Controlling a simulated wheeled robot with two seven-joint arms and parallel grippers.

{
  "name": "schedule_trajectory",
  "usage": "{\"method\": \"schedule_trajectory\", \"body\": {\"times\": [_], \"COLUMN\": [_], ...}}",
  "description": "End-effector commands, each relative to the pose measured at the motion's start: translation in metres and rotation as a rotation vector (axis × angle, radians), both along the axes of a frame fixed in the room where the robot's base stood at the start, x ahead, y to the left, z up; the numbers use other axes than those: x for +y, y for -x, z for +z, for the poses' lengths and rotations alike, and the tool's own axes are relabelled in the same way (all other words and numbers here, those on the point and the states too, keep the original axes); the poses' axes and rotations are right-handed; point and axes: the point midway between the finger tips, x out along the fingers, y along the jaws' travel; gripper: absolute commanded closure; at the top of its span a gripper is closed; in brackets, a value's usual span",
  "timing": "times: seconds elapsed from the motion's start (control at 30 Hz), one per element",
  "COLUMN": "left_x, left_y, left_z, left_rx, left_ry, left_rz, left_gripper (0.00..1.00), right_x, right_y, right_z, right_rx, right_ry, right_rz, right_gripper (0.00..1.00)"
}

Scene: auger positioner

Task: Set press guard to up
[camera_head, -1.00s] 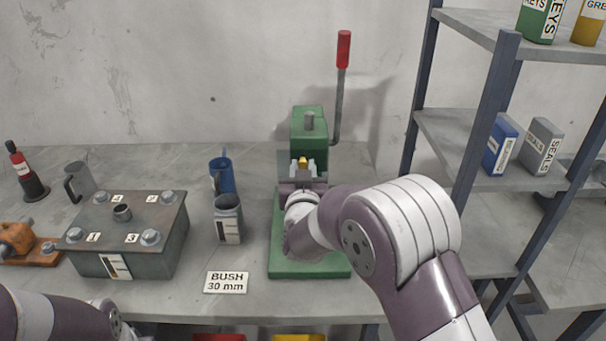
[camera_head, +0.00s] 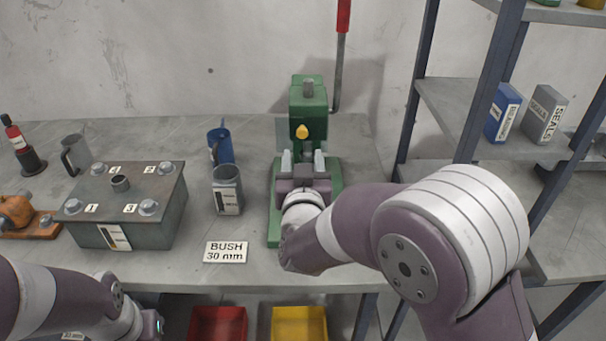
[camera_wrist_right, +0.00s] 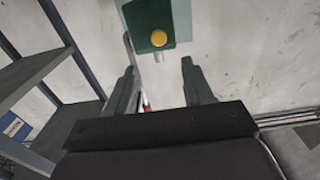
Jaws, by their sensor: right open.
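The green press (camera_head: 308,95) stands on the bench near the wall, with a red-topped lever (camera_head: 340,60) at its right. A yellow knob (camera_head: 302,131) shows on its front; in the right wrist view the knob (camera_wrist_right: 158,38) sits on a green block beyond the fingertips. A greyish panel (camera_head: 284,128) shows beside the knob; I cannot tell for certain whether it is the guard, or its position. My right gripper (camera_head: 303,158) is open and empty, just in front of and below the knob, apart from it. It hides part of the press base.
A grey box with bolts (camera_head: 120,235), a grey mug (camera_head: 227,190), a blue mug (camera_head: 221,145) and a BUSH 30 mm card (camera_head: 226,252) are left of the press. A shelf rack (camera_head: 470,120) stands right. Red (camera_head: 218,322) and yellow (camera_head: 300,322) bins sit below the bench.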

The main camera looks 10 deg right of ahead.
Motion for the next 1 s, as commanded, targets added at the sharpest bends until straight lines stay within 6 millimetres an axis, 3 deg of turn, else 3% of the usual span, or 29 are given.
{"method": "schedule_trajectory", "body": {"times": [0.1,0.23,0.7,0.77,0.87,0.93,1.0], "left_x": [0.0,0.0,0.0,0.0,0.0,0.0,0.0], "left_y": [0.0,0.0,0.0,0.0,0.0,0.0,0.0], "left_z": [-0.004,-0.005,-0.005,-0.005,-0.005,-0.002,0.003], "left_rx": [0.0,0.0,0.0,0.0,0.0,0.0,0.0], "left_ry": [0.0,0.0,0.0,0.0,0.0,0.0,0.0], "left_rz": [0.0,0.0,0.0,0.0,0.0,0.0,0.0], "left_gripper": [1.0,1.0,1.0,1.0,1.0,1.0,1.0], "right_x": [0.007,0.009,0.01,0.017,0.051,0.07,0.068], "right_y": [0.023,0.036,0.038,0.037,0.048,0.072,0.11], "right_z": [0.0,0.0,-0.002,-0.014,-0.062,-0.1,-0.133], "right_rx": [-0.001,-0.002,0.006,0.062,0.3,0.555,0.834], "right_ry": [-0.001,-0.001,-0.015,-0.046,-0.111,-0.14,-0.145], "right_rz": [0.004,0.001,0.004,0.039,0.207,0.329,0.391], "right_gripper": [0.49,0.49,0.49,0.49,0.49,0.49,0.49]}}
